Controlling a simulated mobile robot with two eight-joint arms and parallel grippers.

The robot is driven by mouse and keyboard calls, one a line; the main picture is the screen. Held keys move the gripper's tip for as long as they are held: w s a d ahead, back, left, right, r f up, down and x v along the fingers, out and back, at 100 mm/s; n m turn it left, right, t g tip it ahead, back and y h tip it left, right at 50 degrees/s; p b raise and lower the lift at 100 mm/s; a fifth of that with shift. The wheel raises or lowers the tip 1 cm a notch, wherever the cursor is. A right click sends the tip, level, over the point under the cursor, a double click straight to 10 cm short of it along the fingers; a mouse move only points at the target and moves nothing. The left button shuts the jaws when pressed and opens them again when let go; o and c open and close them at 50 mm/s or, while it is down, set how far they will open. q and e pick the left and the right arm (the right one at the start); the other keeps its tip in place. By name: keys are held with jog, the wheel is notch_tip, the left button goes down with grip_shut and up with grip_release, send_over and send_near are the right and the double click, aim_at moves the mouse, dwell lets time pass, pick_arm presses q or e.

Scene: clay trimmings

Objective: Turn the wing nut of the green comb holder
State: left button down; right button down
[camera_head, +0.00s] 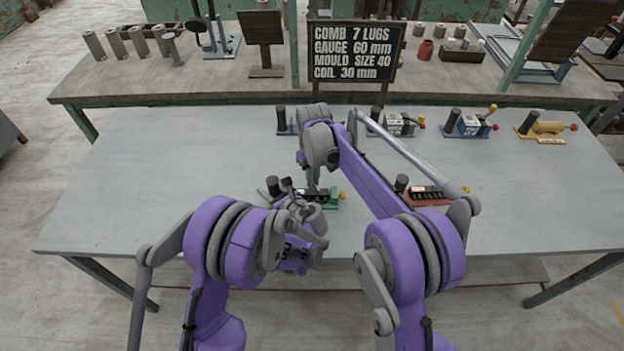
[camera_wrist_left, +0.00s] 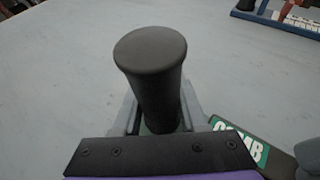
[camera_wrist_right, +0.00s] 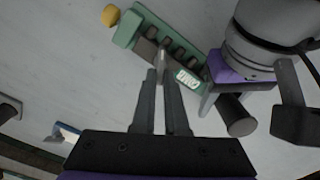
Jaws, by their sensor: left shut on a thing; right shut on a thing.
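The green comb holder (camera_head: 331,204) stands on the table, partly hidden by my arms. It has a yellow knob (camera_wrist_right: 110,15), dark comb teeth and a white label, clear in the right wrist view on its green body (camera_wrist_right: 127,31). My left gripper (camera_wrist_left: 155,115) is shut around its upright black handle (camera_wrist_left: 152,75); this handle also shows in the head view (camera_head: 272,186). My right gripper (camera_wrist_right: 161,75) points at the holder, its fingers closed on a small grey metal piece (camera_wrist_right: 162,57), apparently the wing nut. Its exact shape is hard to make out.
A red comb holder (camera_head: 430,203) stands to the right, beneath my right arm. Blue (camera_head: 468,127) and yellow (camera_head: 545,128) holders stand along the back. A sign (camera_head: 354,50) stands behind them. The table's left side is clear. My two arms are close together.

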jog(key=shift+w+d+m, duration=0.1)
jog(key=shift+d+m, duration=0.05)
jog(key=shift+m, duration=1.35)
jog(key=c, duration=0.9)
grip_release()
jog(key=shift+c, duration=0.2)
notch_tip(320, 180, up, 12)
